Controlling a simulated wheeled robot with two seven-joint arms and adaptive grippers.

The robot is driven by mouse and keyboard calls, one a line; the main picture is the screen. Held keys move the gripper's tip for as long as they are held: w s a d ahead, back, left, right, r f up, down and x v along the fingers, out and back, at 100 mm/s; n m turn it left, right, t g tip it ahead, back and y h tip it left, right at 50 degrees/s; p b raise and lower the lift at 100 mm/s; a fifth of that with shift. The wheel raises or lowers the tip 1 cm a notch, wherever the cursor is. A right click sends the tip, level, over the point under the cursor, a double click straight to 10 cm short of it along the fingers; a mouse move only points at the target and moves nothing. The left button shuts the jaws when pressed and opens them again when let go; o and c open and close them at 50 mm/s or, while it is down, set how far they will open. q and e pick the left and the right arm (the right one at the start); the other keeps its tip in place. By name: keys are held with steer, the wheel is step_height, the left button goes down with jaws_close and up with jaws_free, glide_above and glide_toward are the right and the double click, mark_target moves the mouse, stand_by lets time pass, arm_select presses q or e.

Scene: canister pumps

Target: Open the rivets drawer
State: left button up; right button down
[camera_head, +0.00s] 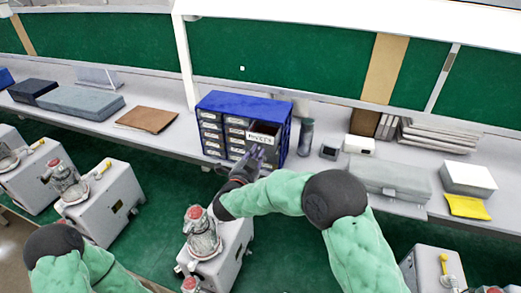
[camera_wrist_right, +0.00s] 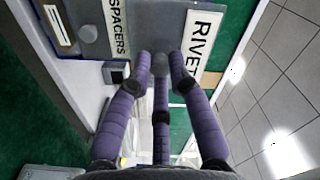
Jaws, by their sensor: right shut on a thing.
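The blue-topped drawer cabinet (camera_head: 245,103) stands on the bench, with several small labelled drawers in its front. The rivets drawer (camera_head: 262,135) is at the upper right of the front and stands out from its neighbours, partly open. Its RIVETS label (camera_wrist_right: 204,40) is large in the right wrist view, with the SPACERS label (camera_wrist_right: 118,32) beside it. My right gripper (camera_head: 254,155) is at the drawer front, its purple fingers (camera_wrist_right: 160,75) shut around the round grey knob (camera_wrist_right: 153,67). Only my left arm shows, at the bottom left; its gripper is out of view.
A dark bottle (camera_head: 306,138) and a small dark box (camera_head: 329,151) stand right of the cabinet. A grey case (camera_head: 390,179) lies further right. A brown folder (camera_head: 147,118) lies to the left. A white canister pump (camera_head: 214,245) stands in front, below my right arm.

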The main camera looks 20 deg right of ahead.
steer(key=shift+v, duration=1.05)
steer(key=shift+r, duration=0.1)
steer(key=c, duration=1.1)
jaws_free()
steer(key=shift+c, duration=0.2)
steer(key=shift+d, duration=0.1)
steer(key=shift+s+a, duration=0.25)
steer(key=v, duration=1.1)
steer(key=shift+s, duration=0.2)
steer(key=shift+a, duration=0.1)
